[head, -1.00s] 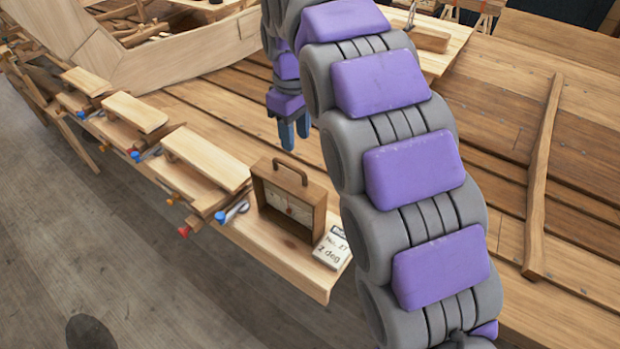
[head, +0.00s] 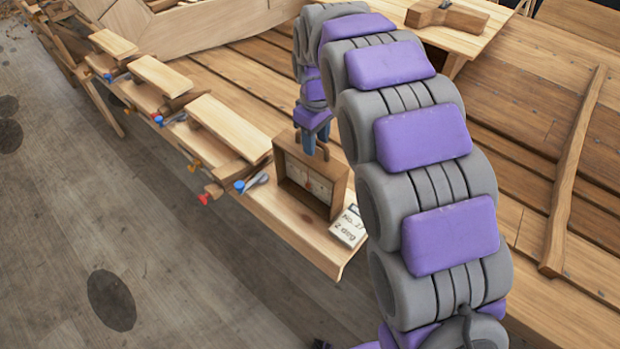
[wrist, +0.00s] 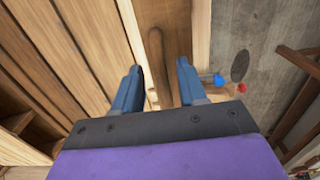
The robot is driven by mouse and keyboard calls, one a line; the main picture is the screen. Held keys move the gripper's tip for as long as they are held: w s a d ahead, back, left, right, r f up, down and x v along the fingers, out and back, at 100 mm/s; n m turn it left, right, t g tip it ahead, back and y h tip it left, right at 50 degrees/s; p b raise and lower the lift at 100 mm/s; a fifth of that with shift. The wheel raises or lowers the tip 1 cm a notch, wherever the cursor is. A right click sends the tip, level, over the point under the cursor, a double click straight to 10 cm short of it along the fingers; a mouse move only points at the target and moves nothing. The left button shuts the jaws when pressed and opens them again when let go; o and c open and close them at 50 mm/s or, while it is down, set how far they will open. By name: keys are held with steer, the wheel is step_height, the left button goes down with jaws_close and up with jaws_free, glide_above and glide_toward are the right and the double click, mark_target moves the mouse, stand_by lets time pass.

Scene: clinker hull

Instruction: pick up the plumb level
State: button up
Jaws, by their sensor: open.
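The plumb level (head: 311,182) is a wooden box frame with a pale dial inside and a handle on top. It stands upright near the end of a plank in the head view. My gripper (head: 309,145) is at its handle, with the blue fingers pointing down. In the wrist view the two blue fingers of my gripper (wrist: 158,78) are apart, and the dark wooden handle of the plumb level (wrist: 158,55) shows between them. I cannot tell whether either finger touches the handle.
A card marked "No. 27, 2 deg" (head: 348,226) lies beside the level on the plank (head: 290,228). Clamps with a blue end (head: 240,185) and a red end (head: 203,198) sit to its left. A long wooden strip (head: 575,170) lies on the planking at right.

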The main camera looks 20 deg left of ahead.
mark_target(328, 176)
steer(key=shift+a+f+b, duration=0.15)
steer(key=shift+f, duration=1.25)
steer(key=shift+a+f+b, duration=0.1)
steer(key=shift+f+b, duration=0.05)
steer(key=shift+f, duration=1.2)
jaws_close()
